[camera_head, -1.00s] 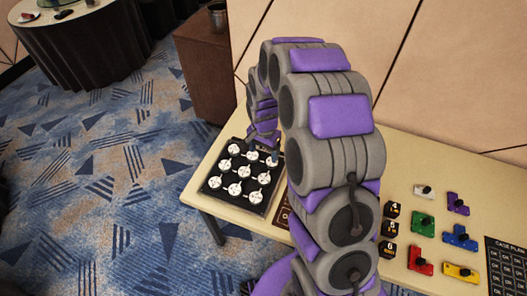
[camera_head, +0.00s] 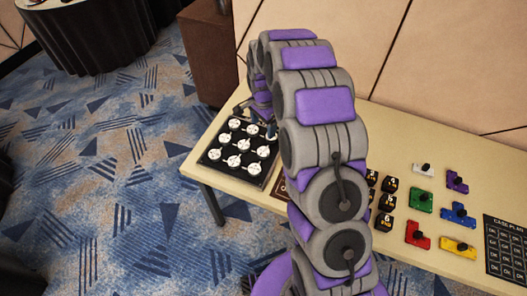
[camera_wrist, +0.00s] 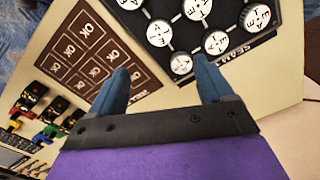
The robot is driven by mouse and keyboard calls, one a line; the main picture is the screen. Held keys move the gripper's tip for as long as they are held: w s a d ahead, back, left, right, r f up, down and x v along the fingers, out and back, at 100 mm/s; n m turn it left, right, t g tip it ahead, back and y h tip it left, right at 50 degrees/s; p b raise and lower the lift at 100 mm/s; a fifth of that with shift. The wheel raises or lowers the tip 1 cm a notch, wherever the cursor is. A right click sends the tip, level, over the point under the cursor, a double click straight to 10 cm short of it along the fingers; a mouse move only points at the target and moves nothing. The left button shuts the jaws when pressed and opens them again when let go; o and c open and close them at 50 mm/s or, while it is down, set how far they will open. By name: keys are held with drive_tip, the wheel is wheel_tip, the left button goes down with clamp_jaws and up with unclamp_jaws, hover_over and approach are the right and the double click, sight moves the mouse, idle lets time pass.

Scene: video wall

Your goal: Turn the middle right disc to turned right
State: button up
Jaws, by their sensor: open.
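A black panel (camera_head: 215,163) with several white round discs in rows lies on the left end of the table. The disc in the middle of its right-hand column (camera_head: 263,151) is white with dark marks. In the wrist view, white discs with black letters and arrows show along the black panel (camera_wrist: 285,15) at the top; which one is the middle right disc I cannot tell. My gripper is open and empty, its two blue fingers (camera_wrist: 160,66) apart, pointing toward the panel's lettered edge. In the head view my arm partly hides the gripper near the panel's far right corner.
A brown card with a grid of squares (camera_wrist: 88,48) lies beside the panel. Black blocks (camera_head: 388,202) and coloured pieces (camera_head: 420,200) stand further right on the table (camera_head: 400,125). A brown cabinet (camera_head: 210,60) stands behind the left end.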

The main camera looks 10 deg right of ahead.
sight(263, 151)
wheel_tip(263, 151, down, 15)
drive_tip(key=b, duration=0.3)
drive_tip(key=shift+c, duration=0.4)
drive_tip(key=c, duration=1)
drive_tip(key=shift+o, duration=0.2)
drive_tip(key=shift+r+n+p, duration=0.1)
drive_tip(key=shift+n+p, duration=0.25)
drive_tip(key=shift+n, duration=0.05)
